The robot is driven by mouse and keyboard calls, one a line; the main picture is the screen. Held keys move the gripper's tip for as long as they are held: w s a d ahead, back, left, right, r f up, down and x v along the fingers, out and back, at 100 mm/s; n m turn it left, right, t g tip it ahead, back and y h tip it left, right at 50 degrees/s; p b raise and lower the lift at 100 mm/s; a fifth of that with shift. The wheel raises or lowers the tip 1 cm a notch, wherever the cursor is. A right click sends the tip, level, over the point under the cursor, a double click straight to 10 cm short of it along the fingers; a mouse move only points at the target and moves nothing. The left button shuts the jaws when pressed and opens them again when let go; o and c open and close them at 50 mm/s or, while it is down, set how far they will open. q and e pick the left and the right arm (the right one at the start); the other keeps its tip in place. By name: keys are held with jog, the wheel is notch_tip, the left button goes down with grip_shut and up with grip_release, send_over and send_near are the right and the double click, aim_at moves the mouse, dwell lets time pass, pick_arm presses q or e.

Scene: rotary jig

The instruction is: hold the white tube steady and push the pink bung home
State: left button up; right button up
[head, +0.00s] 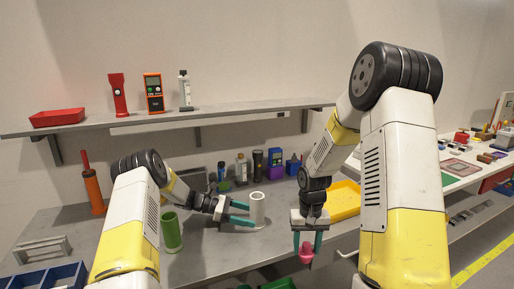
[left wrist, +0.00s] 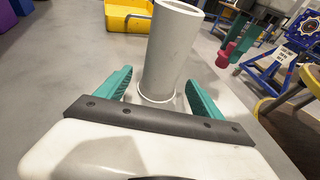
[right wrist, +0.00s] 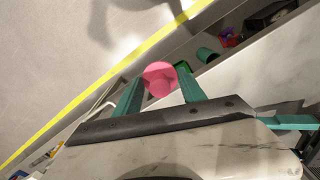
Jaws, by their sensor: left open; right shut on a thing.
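The white tube (head: 257,207) stands upright on the grey bench in the head view, its open top facing up. It also shows in the left wrist view (left wrist: 172,55). My left gripper (head: 243,213) is open, with its teal fingers on either side of the tube's lower part; a gap shows beside the tube in the left wrist view. The pink bung (head: 306,252) is in my right gripper (head: 307,240), which is shut on it and points down, to the right of the tube and nearer the bench's front edge. The bung also shows in the right wrist view (right wrist: 160,78).
A green cylinder (head: 171,232) stands left of the tube. A yellow tray (head: 344,200) lies to the right. Several bottles and devices stand behind the tube. A blue bin (head: 50,279) is at the front left. A shelf (head: 220,112) runs above.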

pick_arm(q)
jog(key=shift+x, duration=1.25)
jog(key=c, duration=1.1)
pick_arm(e)
jog(key=w+a+r+m, duration=0.1)
jog(key=w+a+r, duration=0.25)
jog(key=w, duration=0.25)
jog(key=w+a+r, duration=0.3)
jog(key=w+r, duration=0.2)
jog(key=w, duration=0.1)
jog(key=w+a+r+m, duration=0.1)
jog(key=w+a+r, duration=0.5)
jog(key=a+r, duration=0.3)
notch_tip(320, 180, up, 3)
jog(key=shift+f, duration=0.1)
